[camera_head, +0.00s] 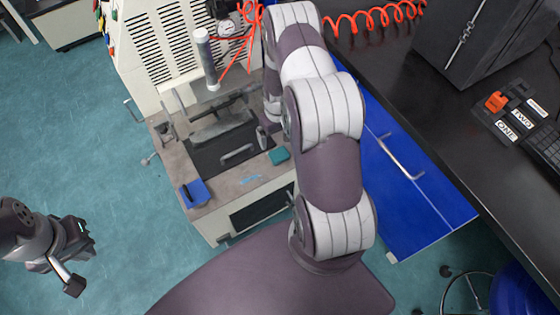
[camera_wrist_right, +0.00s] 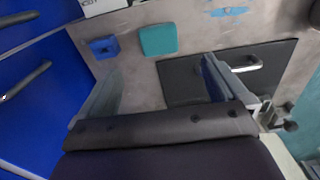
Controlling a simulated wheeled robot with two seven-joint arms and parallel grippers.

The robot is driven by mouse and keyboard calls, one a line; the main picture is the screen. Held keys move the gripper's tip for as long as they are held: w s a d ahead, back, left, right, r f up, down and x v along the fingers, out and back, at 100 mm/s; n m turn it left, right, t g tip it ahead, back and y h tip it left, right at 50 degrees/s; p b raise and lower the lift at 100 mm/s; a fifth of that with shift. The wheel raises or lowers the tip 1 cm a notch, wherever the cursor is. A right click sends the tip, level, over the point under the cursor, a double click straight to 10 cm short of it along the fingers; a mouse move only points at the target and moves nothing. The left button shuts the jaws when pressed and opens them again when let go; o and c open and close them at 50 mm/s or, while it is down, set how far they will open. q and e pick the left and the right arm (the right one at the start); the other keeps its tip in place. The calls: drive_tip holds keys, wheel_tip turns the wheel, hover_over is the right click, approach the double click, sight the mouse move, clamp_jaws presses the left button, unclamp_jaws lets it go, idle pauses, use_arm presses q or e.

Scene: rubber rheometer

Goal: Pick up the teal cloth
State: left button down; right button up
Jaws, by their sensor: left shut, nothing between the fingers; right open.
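The teal cloth (camera_head: 278,156) is a small flat square on the beige bench top of the machine, beside the arm in the head view. In the right wrist view the teal cloth (camera_wrist_right: 158,39) lies ahead of and between the fingers, apart from them. My right gripper (camera_wrist_right: 160,88) is open and empty above the bench. In the head view it is mostly hidden behind my own right arm. My left gripper (camera_head: 75,250) is shut and empty at the far left, over the floor, away from the machine.
A small blue block (camera_wrist_right: 103,46) lies left of the cloth. A dark plate with a metal handle (camera_head: 237,155) is beside it. A blue pad with a dark tool (camera_head: 195,192) lies at the bench's left corner. Blue drawers (camera_head: 400,170) under a black counter (camera_head: 450,130) stand to the right.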

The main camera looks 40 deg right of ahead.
hover_over(279, 154)
drive_tip(key=f, duration=0.4)
drive_tip(key=shift+w+f+b, duration=0.3)
drive_tip(key=f, duration=0.3)
drive_tip(key=f+b, duration=0.1)
drive_tip(key=shift+s+f, duration=0.2)
drive_tip(key=shift+s, duration=0.1)
drive_tip(key=shift+w+f, duration=0.1)
drive_tip(key=shift+f, duration=0.25)
drive_tip(key=shift+c, duration=0.9)
drive_tip(key=c, duration=0.9)
